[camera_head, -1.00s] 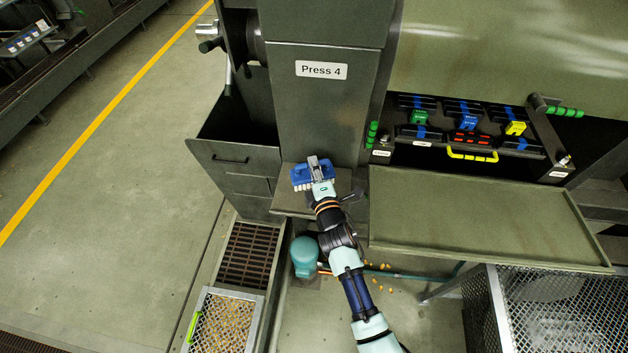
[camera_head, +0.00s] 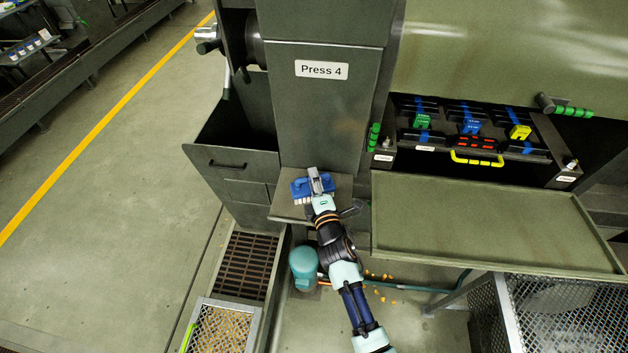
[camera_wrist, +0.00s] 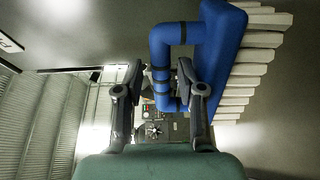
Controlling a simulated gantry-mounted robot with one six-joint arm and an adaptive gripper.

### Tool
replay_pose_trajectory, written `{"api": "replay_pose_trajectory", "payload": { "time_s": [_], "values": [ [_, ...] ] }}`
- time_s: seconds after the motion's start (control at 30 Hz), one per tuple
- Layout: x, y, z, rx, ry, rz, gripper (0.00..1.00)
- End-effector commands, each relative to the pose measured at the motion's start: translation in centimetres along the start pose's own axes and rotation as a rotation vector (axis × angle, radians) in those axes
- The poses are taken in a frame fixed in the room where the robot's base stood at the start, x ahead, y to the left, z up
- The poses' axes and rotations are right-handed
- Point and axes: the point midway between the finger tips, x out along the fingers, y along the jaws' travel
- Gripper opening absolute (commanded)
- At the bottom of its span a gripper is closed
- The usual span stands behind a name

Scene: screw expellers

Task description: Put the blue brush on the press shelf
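The blue brush (camera_head: 299,189), with pale bristles, is at the press shelf (camera_head: 290,212), a small dark grey ledge on the front of Press 4. Its bristles point down toward the shelf in the head view; I cannot tell whether they touch it. My gripper (camera_head: 316,180) is at the brush, partly covering it. In the wrist view, the blue brush (camera_wrist: 218,55) lies to the right, with its bristles at far right. Its handle bar shows between the two fingers of my gripper (camera_wrist: 160,72), with visible gaps beside it. The fingers look open around the handle.
The Press 4 column (camera_head: 325,115) rises behind the shelf. A wide green-grey tray (camera_head: 490,225) stands to the right, below a rack with coloured clips and a yellow handle (camera_head: 477,160). A teal motor (camera_head: 303,262) sits below. A mesh bin (camera_head: 560,315) is at lower right.

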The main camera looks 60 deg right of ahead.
Motion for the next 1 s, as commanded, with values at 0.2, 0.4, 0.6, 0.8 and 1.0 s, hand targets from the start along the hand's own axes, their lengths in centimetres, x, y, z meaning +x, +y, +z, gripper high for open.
{"api": "replay_pose_trajectory", "payload": {
  "time_s": [0.2, 0.4, 0.6, 0.8, 1.0],
  "values": [
    [-0.6, 0.1, 0.0, 0.0, 0.0, -0.005, 0.42],
    [-5.2, 0.1, 0.0, -0.002, 0.001, -0.005, 0.42],
    [-9.8, 0.0, 0.0, -0.001, 0.0, -0.004, 0.42],
    [-11.9, 0.2, 0.0, 0.0, 0.0, -0.002, 0.42],
    [-12.1, 0.2, 0.0, 0.0, 0.0, -0.002, 0.42]
  ]
}}
